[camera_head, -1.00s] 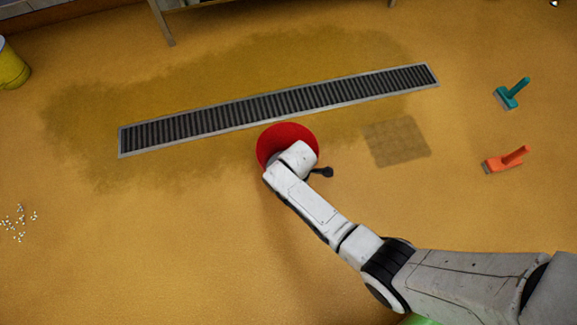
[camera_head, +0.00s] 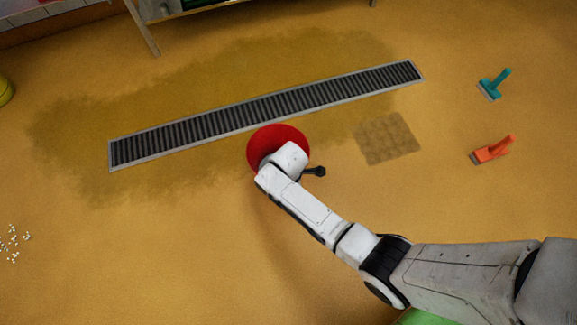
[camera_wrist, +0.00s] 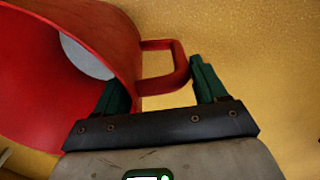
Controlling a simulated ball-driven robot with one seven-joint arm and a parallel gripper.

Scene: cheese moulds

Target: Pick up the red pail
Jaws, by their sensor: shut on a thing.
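The red pail (camera_head: 262,140) is just below the long floor drain in the head view, partly hidden by my wrist. In the wrist view the pail (camera_wrist: 112,38) is at the left, its open mouth facing left and a pale round patch inside. Its red handle (camera_wrist: 180,65) juts right. My gripper (camera_wrist: 157,76) is shut on the pail, with one dark green finger against the pail wall and the other just outside the handle. I cannot tell whether the pail is off the floor.
The drain (camera_head: 270,110) crosses a dark stain on the yellow floor. An orange brush (camera_head: 493,150) and a teal brush (camera_head: 495,84) lie at the right. White bits (camera_head: 12,242) lie at the left. A table leg (camera_head: 145,35) stands at the back.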

